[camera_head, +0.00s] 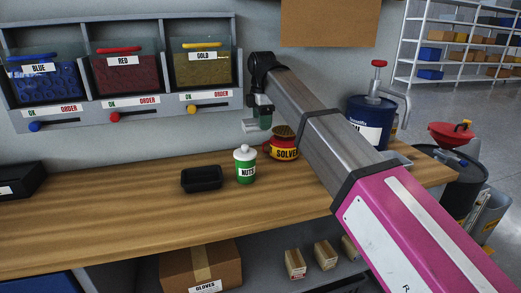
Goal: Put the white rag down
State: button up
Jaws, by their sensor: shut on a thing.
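My gripper (257,120) is at the end of my raised arm, in front of the grey wall and above the back of the wooden workbench (110,222). It is shut on a small pale thing at its tips, which I take to be the white rag (250,127). The rag is small in view and its outline is hard to make out. It appears clear of the bench top. Below it stand a green NUTS jar (245,165) with a white lid and a red and yellow SOLVENT can (284,148).
A small black tray (201,178) lies left of the jar. Wall bins (125,75) marked blue, red and gold hang left of my gripper. A blue drum (368,125) stands behind my arm at the right. The bench's left front is clear. A cardboard box (200,268) sits below.

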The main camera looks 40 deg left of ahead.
aim_at(260, 158)
jog(key=f, duration=0.3)
jog(key=a+f, duration=0.1)
jog(key=f, duration=0.7)
jog(key=shift+w+a+f, duration=0.1)
jog(key=shift+w+a, duration=0.05)
jog(key=shift+w, duration=0.2)
jog(key=shift+w+a+f, duration=0.1)
jog(key=shift+f, duration=0.1)
jog(key=shift+f, duration=0.15)
jog(key=o, duration=0.9)
notch_tip(260, 158, up, 12)
jog(key=shift+r, duration=0.2)
